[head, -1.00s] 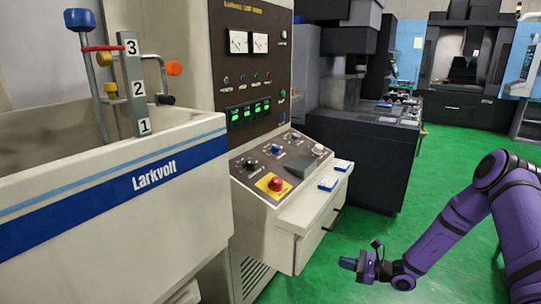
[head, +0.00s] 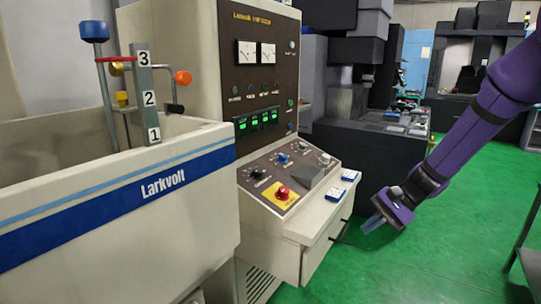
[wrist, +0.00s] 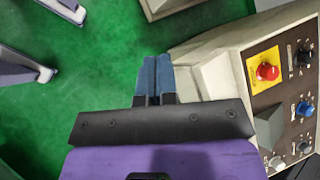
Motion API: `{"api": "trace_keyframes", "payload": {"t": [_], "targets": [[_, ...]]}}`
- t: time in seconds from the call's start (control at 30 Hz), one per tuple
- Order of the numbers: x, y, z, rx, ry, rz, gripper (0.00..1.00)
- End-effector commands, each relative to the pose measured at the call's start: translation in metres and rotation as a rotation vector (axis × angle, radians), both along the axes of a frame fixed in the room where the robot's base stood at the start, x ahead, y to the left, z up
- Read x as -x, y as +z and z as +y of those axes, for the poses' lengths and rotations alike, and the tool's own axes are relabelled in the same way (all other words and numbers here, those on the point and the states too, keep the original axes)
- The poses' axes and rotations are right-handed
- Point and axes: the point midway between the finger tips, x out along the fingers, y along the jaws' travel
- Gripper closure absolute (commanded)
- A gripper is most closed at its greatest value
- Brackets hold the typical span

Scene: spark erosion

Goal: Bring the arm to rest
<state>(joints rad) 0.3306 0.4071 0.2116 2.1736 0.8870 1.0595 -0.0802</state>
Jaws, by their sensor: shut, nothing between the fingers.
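My gripper (head: 372,223) is on the purple arm (head: 465,125) at the right of the head view. It hangs in the air in front of the cabinet's drawer, pointing down and to the left. In the wrist view its two blue fingers (wrist: 157,75) lie side by side with nothing between them. The gripper is shut and empty. It appears apart from the cabinet, though the wrist view shows the cabinet's pale edge close beside the fingers.
The Larkvolt tank (head: 120,215) stands at the left. The control panel (head: 285,175) carries a red button (head: 283,192), also in the wrist view (wrist: 267,71). A dark machine (head: 370,150) stands behind. Green floor (head: 440,265) is open at the right.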

Motion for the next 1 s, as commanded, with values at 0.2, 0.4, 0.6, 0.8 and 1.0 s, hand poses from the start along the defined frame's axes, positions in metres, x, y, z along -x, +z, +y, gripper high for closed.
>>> {"api": "trace_keyframes", "payload": {"t": [0.2, 0.4, 0.6, 0.8, 1.0], "targets": [[0.038, 0.049, -0.001, 0.164, 0.120, -0.128, 1.00], [0.076, 0.087, -0.005, 0.309, 0.214, -0.242, 1.00], [0.114, 0.121, -0.012, 0.451, 0.294, -0.364, 1.00], [0.154, 0.148, -0.022, 0.588, 0.357, -0.486, 1.00], [0.194, 0.171, -0.034, 0.720, 0.410, -0.613, 1.00]]}}
